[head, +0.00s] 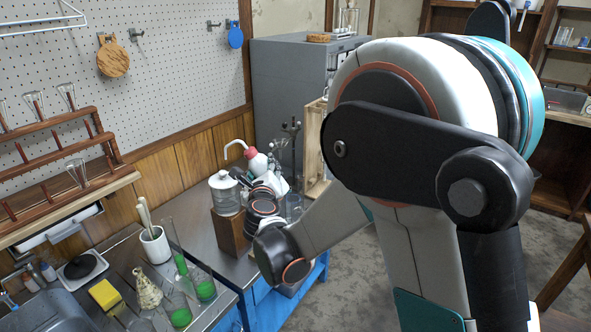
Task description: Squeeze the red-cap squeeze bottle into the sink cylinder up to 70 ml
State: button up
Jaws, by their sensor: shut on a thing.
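The red-cap squeeze bottle (251,153) stands out by its red cap and bent white spout, on the far part of the steel bench. My gripper (266,184) is at the bottle, shut on it. My own wrist hides most of the bottle's body and the fingertips. A tall, narrow clear cylinder (174,236) stands on the near bench with green liquid low in it. It seems to be the sink cylinder, but I cannot be sure. Its marks are too small to read. The bottle's spout is well apart from it, farther back and to the right.
A lidded glass jar (224,194) sits on a wooden block (230,232) left of my gripper. Green-filled beakers (204,286), a white brush pot (155,246) and a yellow sponge (104,294) crowd the near bench. Clear glassware and a stand (291,135) are behind the bottle.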

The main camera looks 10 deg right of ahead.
jog(key=s+a+f+b, duration=0.1)
jog(key=s+a, duration=0.2)
jog(key=a, duration=0.6)
jog(key=s+a+f+b, duration=0.1)
jog(key=s+a+f, duration=0.1)
jog(key=a, duration=0.7)
jog(key=shift+s+a+f+n, duration=0.2)
jog(key=shift+s+f+n, duration=0.15)
jog(key=shift+s, duration=0.35)
jog(key=shift+c, duration=0.3)
jog(key=c, duration=0.4)
jog(key=shift+c, duration=0.2)
dwell(1.4)
jog(key=o, duration=0.7)
jog(key=shift+c, duration=1)
